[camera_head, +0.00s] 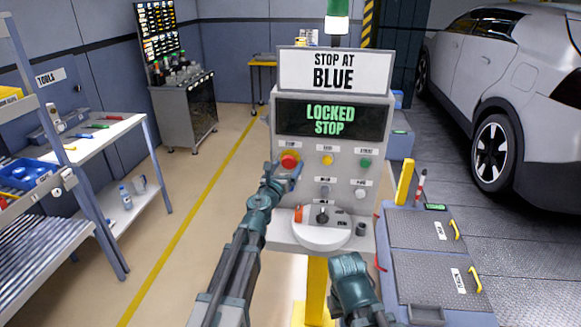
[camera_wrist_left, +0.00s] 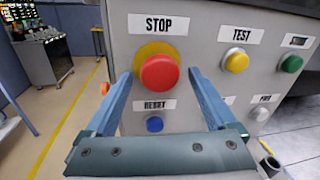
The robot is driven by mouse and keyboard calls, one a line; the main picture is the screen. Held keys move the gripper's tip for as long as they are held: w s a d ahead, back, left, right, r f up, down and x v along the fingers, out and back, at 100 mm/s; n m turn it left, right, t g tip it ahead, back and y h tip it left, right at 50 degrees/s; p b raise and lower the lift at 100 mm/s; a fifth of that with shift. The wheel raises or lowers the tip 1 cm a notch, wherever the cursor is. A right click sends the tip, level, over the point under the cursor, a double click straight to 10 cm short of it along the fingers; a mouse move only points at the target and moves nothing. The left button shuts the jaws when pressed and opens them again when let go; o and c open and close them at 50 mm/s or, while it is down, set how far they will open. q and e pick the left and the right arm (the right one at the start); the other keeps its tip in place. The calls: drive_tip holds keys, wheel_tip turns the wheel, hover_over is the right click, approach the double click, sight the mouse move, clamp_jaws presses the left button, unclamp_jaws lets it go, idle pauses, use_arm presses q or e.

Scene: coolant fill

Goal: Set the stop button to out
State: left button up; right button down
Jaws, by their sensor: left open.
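The red stop button (camera_head: 289,160) is on the upper left of the grey control panel (camera_head: 379,184), on a yellow ring. It also shows in the left wrist view (camera_wrist_left: 159,73), below a STOP label. The panel's screen (camera_head: 330,119) reads LOCKED STOP in green. My left gripper (camera_head: 284,170) is at the button. In the left wrist view its two blue fingers (camera_wrist_left: 162,82) are spread apart, one on each side of the button, and hold nothing. I cannot tell whether they touch it. My right arm shows at the bottom, but its fingers cannot be made out.
A yellow TEST button (camera_wrist_left: 235,60), a green button (camera_wrist_left: 290,63) and a blue RESET button (camera_wrist_left: 154,124) are close by. A sign (camera_head: 335,72) above reads STOP AT BLUE. A shelf below holds a round dial (camera_head: 322,215). A car (camera_head: 510,75) stands right.

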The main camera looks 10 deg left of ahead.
use_arm(q)
clamp_jaws()
idle(0.4)
drive_tip(key=shift+s, duration=0.9)
unclamp_jaws()
